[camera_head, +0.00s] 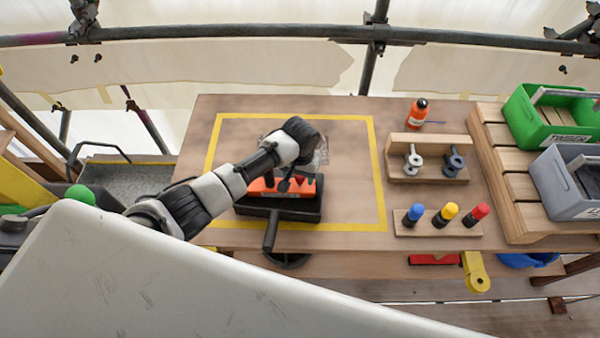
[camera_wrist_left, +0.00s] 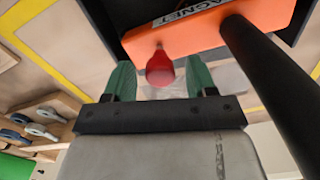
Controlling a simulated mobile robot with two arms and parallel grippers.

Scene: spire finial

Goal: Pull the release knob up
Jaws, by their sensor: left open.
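The release knob (camera_wrist_left: 159,67) is a red rounded knob on the underside edge of the orange magnet block in the left wrist view. The orange block (camera_wrist_left: 200,28), lettered MAGNET, also shows in the head view (camera_head: 304,187), in a black housing (camera_head: 305,210) with a handle. My left gripper (camera_wrist_left: 160,78) is open, its green fingers on either side of the knob in the picture. I cannot tell whether they touch it. In the head view my left gripper (camera_head: 288,184) is over the block, and the knob is hidden. My right gripper is not in view.
The housing stands inside a yellow taped square (camera_head: 378,180) on the wooden table. To the right are an orange bottle (camera_head: 418,113), a wooden holder (camera_head: 428,157), a rack with blue, yellow and red pegs (camera_head: 438,225), and green (camera_head: 555,115) and grey (camera_head: 565,185) bins.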

